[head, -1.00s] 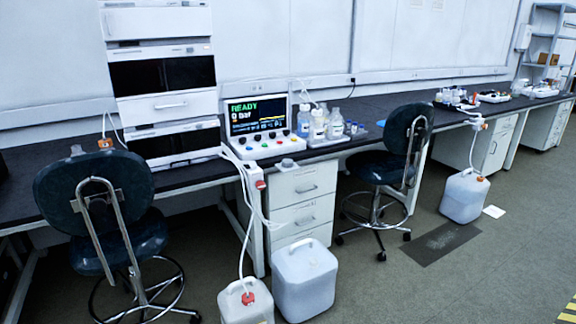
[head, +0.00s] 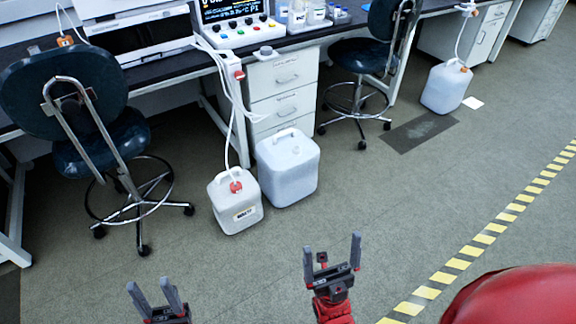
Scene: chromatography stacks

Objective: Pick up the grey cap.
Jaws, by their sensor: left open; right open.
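My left gripper (head: 149,284) is open and empty at the bottom of the view, above the floor. My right gripper (head: 332,244) is open and empty further right, also above the floor. Both are well apart from the cap.
A white jug with a red cap (head: 236,208) and a larger white container (head: 288,178) stand on the floor before the drawers (head: 283,98). Dark chairs stand left (head: 65,95) and right (head: 360,55). Floor (head: 420,190) at right is clear.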

